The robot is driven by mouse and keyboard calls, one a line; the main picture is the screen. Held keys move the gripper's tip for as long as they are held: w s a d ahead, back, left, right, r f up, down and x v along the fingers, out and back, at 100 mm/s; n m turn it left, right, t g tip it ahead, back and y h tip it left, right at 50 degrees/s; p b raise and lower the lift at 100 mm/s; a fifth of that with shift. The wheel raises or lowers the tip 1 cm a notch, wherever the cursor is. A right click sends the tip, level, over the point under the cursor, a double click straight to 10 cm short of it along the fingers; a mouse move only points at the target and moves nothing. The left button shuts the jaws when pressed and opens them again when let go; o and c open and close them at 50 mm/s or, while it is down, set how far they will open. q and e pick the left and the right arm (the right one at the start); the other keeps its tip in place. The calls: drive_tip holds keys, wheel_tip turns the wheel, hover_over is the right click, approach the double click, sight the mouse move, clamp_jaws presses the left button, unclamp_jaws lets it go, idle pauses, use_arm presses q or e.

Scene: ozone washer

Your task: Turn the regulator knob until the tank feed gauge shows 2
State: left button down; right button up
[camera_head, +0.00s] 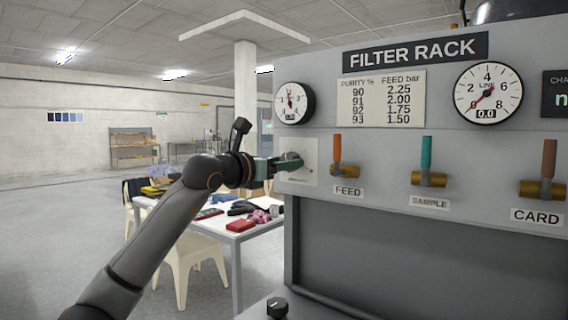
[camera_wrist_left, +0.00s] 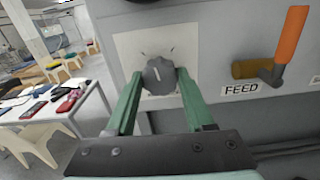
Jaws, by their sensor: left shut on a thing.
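The regulator knob (camera_wrist_left: 159,76) is a dark grey round knob with a light pointer line, on a pale square plate (camera_wrist_left: 124,46) on the panel. My left gripper (camera_wrist_left: 157,82) has its green fingers on both sides of the knob and is shut on it. In the head view the knob (camera_head: 291,158) is partly hidden by my left gripper (camera_head: 281,164). A small round gauge (camera_head: 294,103) sits above the plate; its red needle points near the top, and its label is too small to read. My right gripper is not in view.
The panel also carries the FEED valve (camera_head: 345,170), the SAMPLE valve (camera_head: 428,178), the CARD valve (camera_head: 541,189) and a LINE gauge (camera_head: 487,94) reading 0.0. A purity and feed chart (camera_head: 381,98) hangs between the gauges. A cluttered white table (camera_head: 237,237) stands left of the rack.

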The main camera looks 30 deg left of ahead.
use_arm(q)
drive_tip(key=shift+c, duration=1.3)
unclamp_jaws()
drive_tip(key=s+a+b, duration=0.1)
drive_tip(key=s+b, duration=0.3)
drive_tip(key=s, duration=0.8)
drive_tip(key=shift+s, duration=0.25)
